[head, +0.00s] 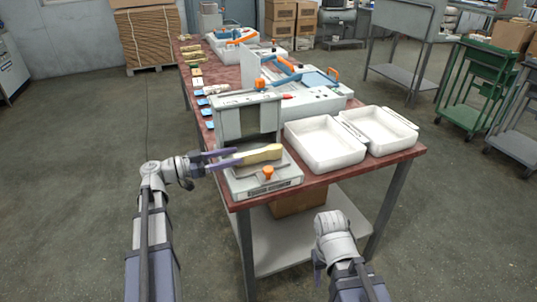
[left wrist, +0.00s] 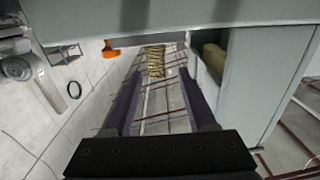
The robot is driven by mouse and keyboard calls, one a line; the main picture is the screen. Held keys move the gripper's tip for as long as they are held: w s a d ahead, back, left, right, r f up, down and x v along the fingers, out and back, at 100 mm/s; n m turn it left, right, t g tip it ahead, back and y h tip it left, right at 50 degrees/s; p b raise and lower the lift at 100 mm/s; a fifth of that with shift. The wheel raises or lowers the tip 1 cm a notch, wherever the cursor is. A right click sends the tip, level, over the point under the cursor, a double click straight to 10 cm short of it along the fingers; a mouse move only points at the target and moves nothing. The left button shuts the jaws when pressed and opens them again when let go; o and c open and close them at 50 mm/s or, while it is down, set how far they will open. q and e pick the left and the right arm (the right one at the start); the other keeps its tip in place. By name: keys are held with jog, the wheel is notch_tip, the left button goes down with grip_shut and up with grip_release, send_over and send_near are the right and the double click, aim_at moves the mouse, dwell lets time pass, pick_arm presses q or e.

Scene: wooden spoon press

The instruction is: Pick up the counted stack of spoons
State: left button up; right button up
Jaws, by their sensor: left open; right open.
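A stack of pale wooden spoons (head: 262,154) lies across the front of the grey counting machine (head: 247,117), above its base with the orange knob (head: 268,172). In the left wrist view the stack (left wrist: 155,60) shows at the far end of the gap between my fingers. My left gripper (head: 236,158) is open, its two purple fingers pointing right at the stack's left end. I cannot tell whether they touch it. My right gripper (head: 317,264) is low at the front, away from the table and the stack, partly hidden by its own wrist.
Two white trays (head: 322,145) (head: 378,130) stand on the red-brown table (head: 408,154) right of the machine. More equipment with blue and orange parts (head: 300,85) stands behind. Small blue-and-white items line the left edge. A tan object (left wrist: 214,58) shows inside the grey housing.

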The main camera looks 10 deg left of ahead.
aim_at(266, 150)
pick_arm(q)
jog(key=shift+x, duration=3.9)
jog(key=shift+s+f, duration=0.15)
grip_shut()
